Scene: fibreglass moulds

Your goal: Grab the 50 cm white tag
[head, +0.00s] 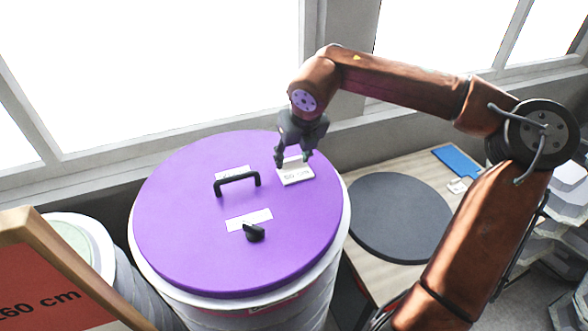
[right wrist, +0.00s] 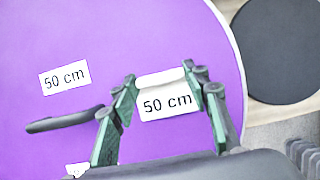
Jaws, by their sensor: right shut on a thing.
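A white tag marked "50 cm" (head: 296,176) is at the right part of the round purple lid (head: 190,240). My right gripper (head: 293,160) reaches down over it and is shut on it. In the right wrist view the tag (right wrist: 166,104) sits between the two fingers, its print facing the camera. I cannot tell whether it still touches the lid. A second white tag, also marked "50 cm" in the right wrist view (right wrist: 64,77), lies flat on the lid. A third white tag (head: 249,219) lies near the black knob (head: 254,233). My left gripper is not in view.
A black handle (head: 237,180) stands up from the lid near the tags. A dark grey disc (head: 400,217) and a blue flat piece (head: 456,160) lie on a wooden table at the right. Windows run behind.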

